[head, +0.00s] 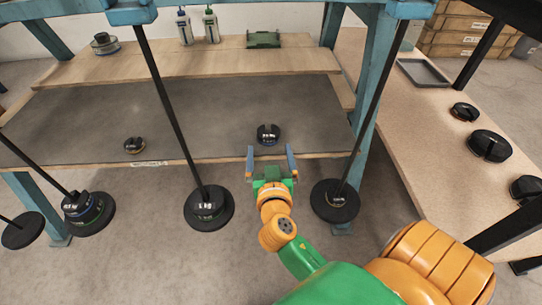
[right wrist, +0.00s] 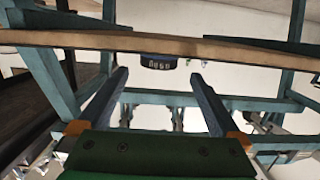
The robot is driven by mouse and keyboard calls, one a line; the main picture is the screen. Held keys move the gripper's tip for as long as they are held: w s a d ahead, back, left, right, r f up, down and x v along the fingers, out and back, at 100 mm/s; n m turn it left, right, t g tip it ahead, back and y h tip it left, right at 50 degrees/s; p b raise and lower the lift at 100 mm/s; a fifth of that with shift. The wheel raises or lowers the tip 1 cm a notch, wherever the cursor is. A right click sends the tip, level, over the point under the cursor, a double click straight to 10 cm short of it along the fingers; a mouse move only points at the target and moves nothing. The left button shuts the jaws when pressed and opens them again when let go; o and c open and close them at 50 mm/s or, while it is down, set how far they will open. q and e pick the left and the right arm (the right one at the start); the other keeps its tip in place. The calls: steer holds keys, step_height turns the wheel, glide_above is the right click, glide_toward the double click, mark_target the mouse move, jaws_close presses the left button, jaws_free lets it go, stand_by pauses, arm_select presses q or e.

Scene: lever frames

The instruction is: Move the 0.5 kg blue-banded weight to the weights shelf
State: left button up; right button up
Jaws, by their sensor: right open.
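A small dark slotted weight (head: 268,133) sits on the grey mat near the front edge of the bench. In the right wrist view it shows a bluish side with a label (right wrist: 158,61). My right gripper (head: 271,157) is open and empty, just in front of the bench edge. Its fingers point at the weight from either side, without closing on it. The right wrist view shows the weight ahead between the open fingers (right wrist: 160,78). A side shelf (head: 405,125) at the right holds several black slotted weights (head: 490,146). My left gripper is not in view.
Black rods with round weights (head: 208,208) hang before the bench. Two bottles (head: 185,27) and a green tray (head: 263,40) stand on the back ledge. A grey tray (head: 423,72) lies on the side shelf.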

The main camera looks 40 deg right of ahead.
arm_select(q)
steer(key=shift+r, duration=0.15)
arm_select(e)
steer(key=s+a+f+n+g+y, duration=0.2)
steer(key=s+a+f+g+y, duration=0.1)
steer(key=s+f, duration=0.3)
steer(key=s+a+f+n+g+y, duration=0.3)
steer(key=s+f, duration=0.3)
steer(key=f, duration=0.4)
steer(key=s+a+f+n+g+y, duration=0.2)
steer(key=s+f+g, duration=0.3)
steer(key=f, duration=0.3)
steer(key=shift+s+a+f+n+y, duration=0.3)
steer(key=shift+s+a+n+y, duration=0.15)
steer(key=shift+s+n, duration=0.2)
